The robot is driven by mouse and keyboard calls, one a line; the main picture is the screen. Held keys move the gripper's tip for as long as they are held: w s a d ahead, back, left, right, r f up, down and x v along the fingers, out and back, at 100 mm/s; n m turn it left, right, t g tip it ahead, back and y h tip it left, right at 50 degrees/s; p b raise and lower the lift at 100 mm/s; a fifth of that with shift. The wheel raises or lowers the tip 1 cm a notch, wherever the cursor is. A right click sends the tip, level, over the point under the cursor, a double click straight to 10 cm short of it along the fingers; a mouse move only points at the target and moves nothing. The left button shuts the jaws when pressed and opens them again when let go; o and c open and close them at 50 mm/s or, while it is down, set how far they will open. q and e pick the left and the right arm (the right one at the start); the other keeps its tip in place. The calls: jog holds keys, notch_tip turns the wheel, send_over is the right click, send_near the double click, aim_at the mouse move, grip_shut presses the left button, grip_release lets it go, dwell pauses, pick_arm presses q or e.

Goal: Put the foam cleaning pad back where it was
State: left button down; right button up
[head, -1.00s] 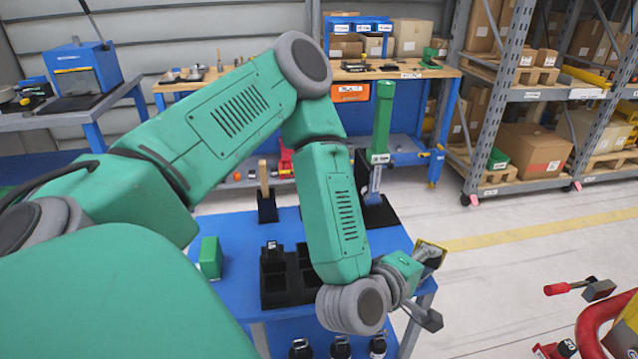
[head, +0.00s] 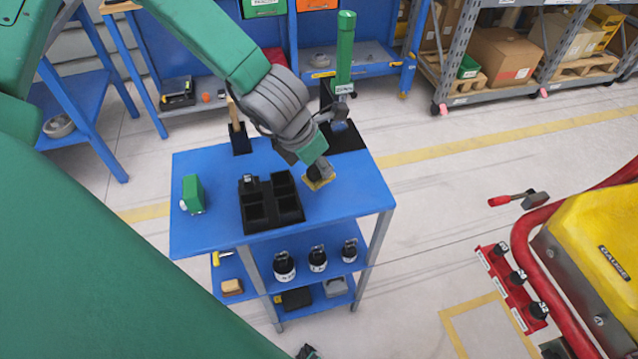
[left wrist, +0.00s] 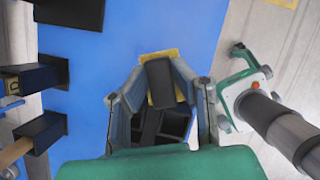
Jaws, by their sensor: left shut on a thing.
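My left gripper (head: 316,170) is shut on the foam cleaning pad (head: 320,183), a yellow flat piece with a dark block on it. It is above the right part of the blue cart's top (head: 350,205), to the right of the black compartment caddy (head: 272,222). I cannot tell whether the pad touches the top. In the left wrist view the dark block and yellow pad (left wrist: 172,56) sit between the two fingers (left wrist: 160,90), with dark compartments partly visible behind. The fingers hide part of the pad. My right gripper is not clearly visible.
On the cart stand a green block (head: 192,192), a black holder with a wooden handle (head: 240,140) and a tall green tool (head: 345,50) at a black base. Black-capped jars (head: 284,266) stand on the shelf below. A red-railed yellow machine (head: 600,240) is at right.

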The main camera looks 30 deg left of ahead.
aim_at(320, 179)
pick_arm(q)
jog(key=shift+d+f, duration=0.25)
jog(key=shift+f, duration=0.5)
jog(key=shift+w+d+f, duration=0.1)
jog(key=shift+d+f, duration=0.1)
jog(key=shift+d, duration=0.05)
jog(key=f, duration=0.3)
jog(key=shift+d+f+b, duration=0.15)
jog(key=shift+d+b, duration=0.15)
jog(key=shift+a+f, duration=0.15)
jog(key=shift+f, duration=0.1)
jog(key=shift+a+f, duration=0.1)
jog(key=shift+a, duration=0.25)
jog(key=c, duration=1.3)
grip_release()
jog(key=shift+a, duration=0.15)
jog(key=shift+c, duration=0.2)
jog(key=shift+d, duration=0.35)
jog(key=shift+r, duration=0.3)
jog(key=p+v, duration=0.1)
jog(key=v, duration=0.9)
jog(key=shift+a+r+p, duration=0.2)
jog(key=shift+r+p, duration=0.05)
jog(key=shift+p, duration=0.1)
jog(key=shift+s+r, duration=0.35)
jog(key=shift+r, duration=0.05)
jog(key=shift+d, duration=0.15)
pick_arm(e)
jog(key=shift+d+r, duration=0.4)
jog(key=shift+d, duration=0.1)
